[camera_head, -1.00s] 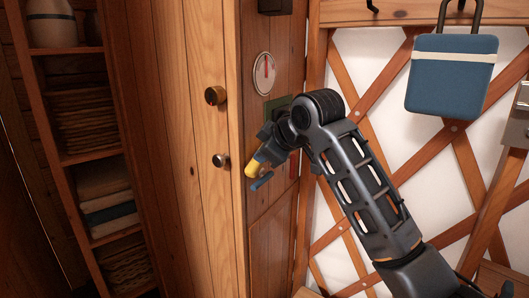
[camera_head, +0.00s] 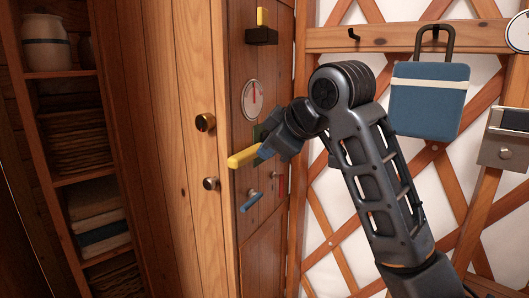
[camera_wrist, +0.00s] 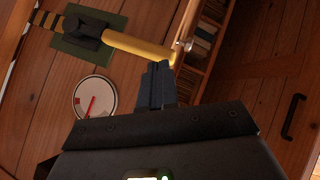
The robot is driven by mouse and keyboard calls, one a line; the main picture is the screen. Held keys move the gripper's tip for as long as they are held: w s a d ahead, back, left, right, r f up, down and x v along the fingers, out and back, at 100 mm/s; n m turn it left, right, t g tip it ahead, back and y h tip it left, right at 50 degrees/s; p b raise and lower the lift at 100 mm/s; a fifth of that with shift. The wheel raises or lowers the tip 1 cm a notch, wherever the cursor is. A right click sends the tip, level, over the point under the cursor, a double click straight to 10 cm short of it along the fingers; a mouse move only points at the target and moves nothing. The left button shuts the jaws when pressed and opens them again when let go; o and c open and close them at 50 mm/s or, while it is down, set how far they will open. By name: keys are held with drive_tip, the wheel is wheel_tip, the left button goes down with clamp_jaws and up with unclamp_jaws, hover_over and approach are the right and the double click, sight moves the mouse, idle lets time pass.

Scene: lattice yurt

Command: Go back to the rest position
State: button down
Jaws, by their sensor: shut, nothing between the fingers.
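My gripper (camera_head: 268,150) is in front of the wooden cabinet's panel, beside a yellow lever (camera_head: 240,158). In the wrist view its fingers (camera_wrist: 160,84) are together with nothing between them. The lever (camera_wrist: 140,47) runs from a black hub on a green plate (camera_wrist: 65,43), and its end lies close beyond the fingertips. I cannot tell whether they touch. My arm partly hides the hub and plate in the head view.
A round white gauge (camera_head: 252,98) is above the lever, with a second yellow lever (camera_head: 262,17) higher up. A blue handle (camera_head: 250,201) is below. Open shelves (camera_head: 75,130) stand at left; a blue cooler bag (camera_head: 430,98) hangs at right on the lattice wall.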

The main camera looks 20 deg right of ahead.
idle(0.4)
drive_tip(key=s+a+f+m+t+y, duration=0.1)
drive_tip(key=s+a+f+m, duration=0.15)
drive_tip(key=f, duration=0.45)
drive_tip(key=s+a+f+m+t+y, duration=0.1)
drive_tip(key=s+a+f+m, duration=0.15)
drive_tip(key=f, duration=0.55)
drive_tip(key=s+a+f+m+t+h+p, duration=0.1)
drive_tip(key=s+a+f+m+h, duration=0.15)
drive_tip(key=s+f, duration=1)
drive_tip(key=s+d+m+t+h, duration=0.1)
drive_tip(key=s+d+m+h, duration=0.15)
drive_tip(key=s, duration=1.65)
drive_tip(key=s+d+r, duration=0.2)
drive_tip(key=s, duration=0.5)
drive_tip(key=s+d+r, duration=0.1)
drive_tip(key=s+r, duration=0.2)
drive_tip(key=s, duration=0.3)
drive_tip(key=shift+s+d+r+t+y+p, duration=0.25)
drive_tip(key=shift+s+d+t+y+p, duration=0.1)
drive_tip(key=shift+y+p, duration=0.1)
